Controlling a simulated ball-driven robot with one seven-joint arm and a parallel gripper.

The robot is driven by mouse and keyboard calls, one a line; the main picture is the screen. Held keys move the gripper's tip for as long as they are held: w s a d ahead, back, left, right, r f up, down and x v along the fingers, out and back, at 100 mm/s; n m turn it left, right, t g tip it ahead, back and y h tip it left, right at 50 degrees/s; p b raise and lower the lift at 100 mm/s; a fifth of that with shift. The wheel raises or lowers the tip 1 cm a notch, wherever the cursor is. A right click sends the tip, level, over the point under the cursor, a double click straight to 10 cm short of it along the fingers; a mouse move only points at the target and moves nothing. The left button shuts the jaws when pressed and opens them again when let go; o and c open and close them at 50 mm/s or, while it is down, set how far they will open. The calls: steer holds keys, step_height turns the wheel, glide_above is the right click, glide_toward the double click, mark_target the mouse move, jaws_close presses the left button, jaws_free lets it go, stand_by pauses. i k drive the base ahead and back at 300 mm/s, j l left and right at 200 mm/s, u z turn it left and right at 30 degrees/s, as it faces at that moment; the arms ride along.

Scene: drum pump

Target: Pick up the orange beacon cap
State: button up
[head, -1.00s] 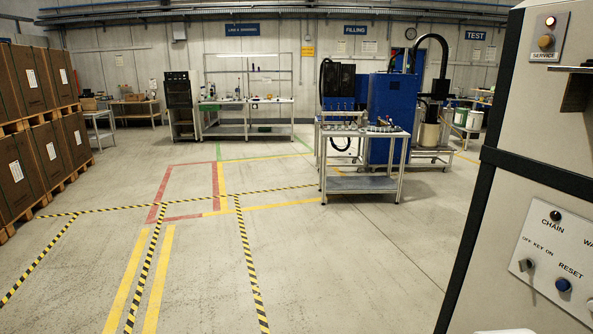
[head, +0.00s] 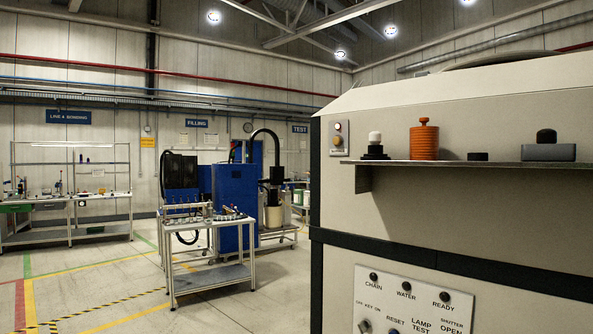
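An orange ribbed cylindrical cap (head: 424,141), with a small knob on top, stands upright on a narrow shelf (head: 520,164) fixed to the front of a beige machine. It stands between a white-topped item with a black base on its left and a small flat black piece on its right. Nothing covers it in this view. My gripper is not in view.
The shelf also holds the white-topped item (head: 375,146), the flat black piece (head: 477,156) and a grey block with a black button (head: 547,148). The beige machine (head: 440,220) has a control panel (head: 412,300) below. A metal cart (head: 212,279) stands left on open floor.

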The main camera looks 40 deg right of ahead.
mark_target(424, 140)
steer(key=z, duration=1.25)
